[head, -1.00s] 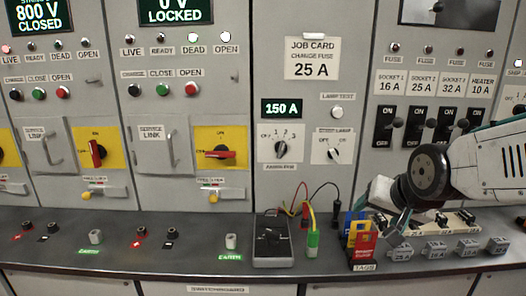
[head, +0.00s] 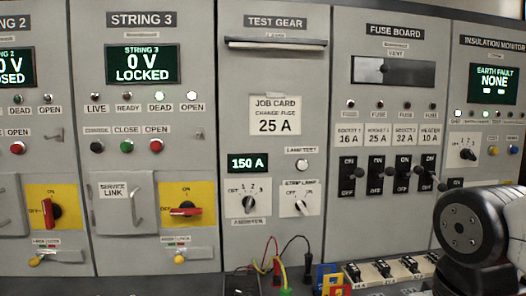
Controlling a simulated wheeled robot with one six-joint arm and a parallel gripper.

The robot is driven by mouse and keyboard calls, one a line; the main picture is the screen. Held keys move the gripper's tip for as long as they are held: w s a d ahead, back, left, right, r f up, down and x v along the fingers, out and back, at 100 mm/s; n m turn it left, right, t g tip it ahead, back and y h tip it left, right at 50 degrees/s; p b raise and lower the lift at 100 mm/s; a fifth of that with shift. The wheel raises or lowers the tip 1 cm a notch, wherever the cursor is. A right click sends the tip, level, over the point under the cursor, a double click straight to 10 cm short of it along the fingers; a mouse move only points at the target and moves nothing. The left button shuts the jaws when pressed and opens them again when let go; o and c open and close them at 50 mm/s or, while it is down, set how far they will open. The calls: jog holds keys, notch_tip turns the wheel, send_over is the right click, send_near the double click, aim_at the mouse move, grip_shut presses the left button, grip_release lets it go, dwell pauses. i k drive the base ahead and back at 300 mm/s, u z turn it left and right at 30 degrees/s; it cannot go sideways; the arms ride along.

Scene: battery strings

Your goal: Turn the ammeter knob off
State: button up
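The ammeter knob (head: 249,203) is a small dark rotary knob on a white plate marked OFF, 1, 2, 3, in the lower part of the TEST GEAR panel. It points roughly upright, toward the numbers, not toward OFF on the left. The ammeter display (head: 247,163) above it reads 150 A in green. My gripper is out of view. Only a black and white joint of my arm shows at the lower right, well away from the knob.
A strip lamp knob (head: 300,204) sits close at the right of the ammeter knob, with a lamp test button (head: 302,165) above it. Leads and red, blue and yellow tags (head: 330,282) stand on the bench below. Fuse switches (head: 376,178) are to the right.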

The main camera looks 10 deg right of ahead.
aim_at(248, 202)
jog(key=k, duration=0.5)
jog(key=u, duration=1.15)
jog(key=i, duration=1.05)
jog(key=z, duration=2.2)
